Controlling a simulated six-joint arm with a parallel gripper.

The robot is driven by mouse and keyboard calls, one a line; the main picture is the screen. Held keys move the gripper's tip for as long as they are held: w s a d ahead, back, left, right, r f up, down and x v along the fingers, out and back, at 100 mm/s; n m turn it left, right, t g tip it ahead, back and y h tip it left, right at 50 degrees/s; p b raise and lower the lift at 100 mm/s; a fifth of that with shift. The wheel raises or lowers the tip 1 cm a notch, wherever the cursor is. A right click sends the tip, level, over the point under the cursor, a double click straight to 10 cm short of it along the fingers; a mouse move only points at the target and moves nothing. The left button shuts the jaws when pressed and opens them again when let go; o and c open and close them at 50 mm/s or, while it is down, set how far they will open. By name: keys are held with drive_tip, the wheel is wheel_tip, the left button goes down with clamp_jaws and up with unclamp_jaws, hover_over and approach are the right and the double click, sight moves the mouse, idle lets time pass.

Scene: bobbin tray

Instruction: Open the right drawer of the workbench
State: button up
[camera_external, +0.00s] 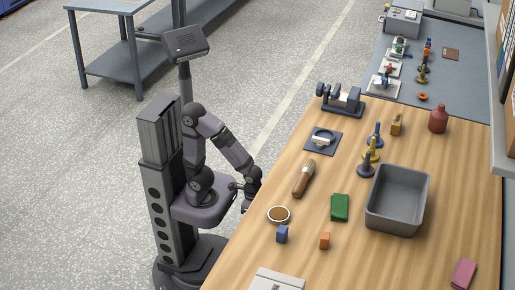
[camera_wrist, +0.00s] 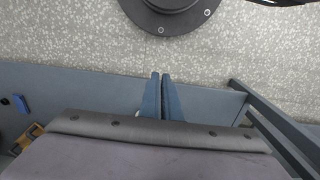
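The workbench (camera_external: 350,262) has a wooden top, seen from above in the external view. Its drawer fronts and handles are hidden there, below the near left edge. My gripper (camera_external: 246,207) is low at that edge, partly lost against the bench. In the wrist view, the two blue fingers of my gripper (camera_wrist: 161,77) lie close together and look shut. No handle or drawer can be made out between them. A blue-grey panel (camera_wrist: 75,82) lies behind the fingers; I cannot tell whether it belongs to a drawer.
The bench top holds a grey bin (camera_external: 397,200), a brush (camera_external: 304,178), a round dish (camera_external: 279,214), a green block (camera_external: 340,207) and small blocks. Open speckled floor (camera_external: 90,190) lies left of the bench. A dark rail (camera_wrist: 275,125) runs along the wrist view's right side.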

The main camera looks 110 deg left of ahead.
drive_tip(key=o, duration=0.5)
drive_tip(key=shift+r, duration=0.1)
drive_tip(key=shift+s+d+r+m+p, duration=0.1)
drive_tip(key=shift+s+r+m+p, duration=0.1)
drive_tip(key=shift+m+p, duration=0.25)
drive_tip(key=d+r+m+t+y+p, duration=0.15)
drive_tip(key=r+m+y+p, duration=0.35)
drive_tip(key=r+m+p, duration=0.6)
drive_tip(key=d+r+m+t+y+p, duration=0.15)
drive_tip(key=r+m+y+p, duration=0.6)
drive_tip(key=m, duration=0.85)
drive_tip(key=w+d+r+m+t+h+p, duration=0.3)
drive_tip(key=d+r+m+t+h+p, duration=0.3)
drive_tip(key=d+m+t+p, duration=0.7)
drive_tip(key=s+d+r+m+h+p, duration=0.2)
drive_tip(key=d+m+h, duration=0.1)
drive_tip(key=d+m, duration=0.3)
drive_tip(key=s+d+r+m+h+p, duration=0.1)
drive_tip(key=s+d+r+m+h, duration=0.2)
drive_tip(key=m, duration=0.4)
drive_tip(key=w+d+f+p, duration=0.1)
drive_tip(key=w+f, duration=0.1)
drive_tip(key=w, duration=0.6)
drive_tip(key=shift+w+d, duration=0.15)
drive_tip(key=shift+w, duration=0.2)
